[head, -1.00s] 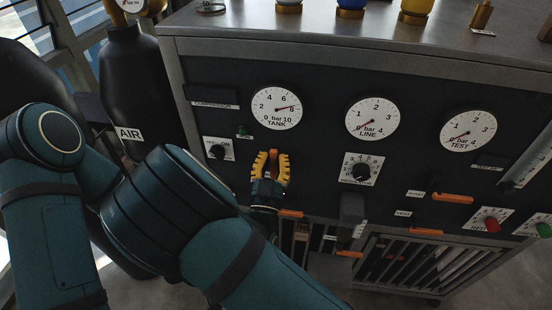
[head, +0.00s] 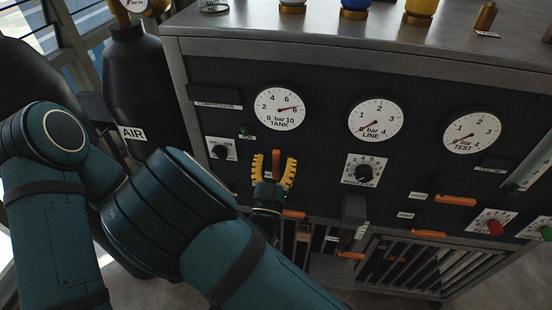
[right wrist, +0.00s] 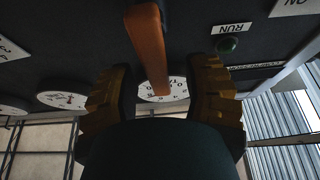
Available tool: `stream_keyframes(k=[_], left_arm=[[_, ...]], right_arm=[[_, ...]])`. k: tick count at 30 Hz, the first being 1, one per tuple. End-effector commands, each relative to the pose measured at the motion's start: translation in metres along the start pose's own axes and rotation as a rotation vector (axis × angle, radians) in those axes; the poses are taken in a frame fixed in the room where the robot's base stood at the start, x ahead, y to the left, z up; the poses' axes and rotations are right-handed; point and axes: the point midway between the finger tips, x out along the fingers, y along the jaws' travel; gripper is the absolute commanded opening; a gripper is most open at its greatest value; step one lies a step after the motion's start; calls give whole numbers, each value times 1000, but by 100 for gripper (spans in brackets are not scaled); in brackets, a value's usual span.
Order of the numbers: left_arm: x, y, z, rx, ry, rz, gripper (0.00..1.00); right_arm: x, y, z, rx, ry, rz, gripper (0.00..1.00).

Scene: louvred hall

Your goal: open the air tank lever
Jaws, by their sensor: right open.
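An orange lever (head: 277,160) stands upright on the dark panel below the TANK gauge (head: 280,108). My right gripper (head: 273,168), with yellow ribbed fingers, is open with one finger on each side of the lever. In the right wrist view the lever (right wrist: 150,45) comes down from the top between the spread fingers (right wrist: 165,90), with a gap on both sides. The lever's pivot is hidden in the head view. The TANK gauge needle points right, a little above 6. My left gripper is not in view.
A dark AIR cylinder (head: 138,90) stands left of the panel. A black switch (head: 220,152) and a green RUN lamp (head: 246,131) are left of the lever. A regulator knob (head: 364,172) is to the right. An orange handle (head: 455,201) sits farther right.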

Motion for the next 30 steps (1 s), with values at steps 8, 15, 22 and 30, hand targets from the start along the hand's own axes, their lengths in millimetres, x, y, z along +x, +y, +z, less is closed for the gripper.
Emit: stream_keyframes(k=[8, 15, 22, 30], left_arm=[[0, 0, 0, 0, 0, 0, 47], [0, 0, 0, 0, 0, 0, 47], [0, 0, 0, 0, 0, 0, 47], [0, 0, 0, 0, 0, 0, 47]], right_arm=[[-51, -1, 0, -3, -2, -5, 48], [-94, -1, 0, -1, 0, -4, 48], [-112, 0, 0, -1, 2, -2, 48], [-114, 0, 0, 0, 2, 0, 48]])
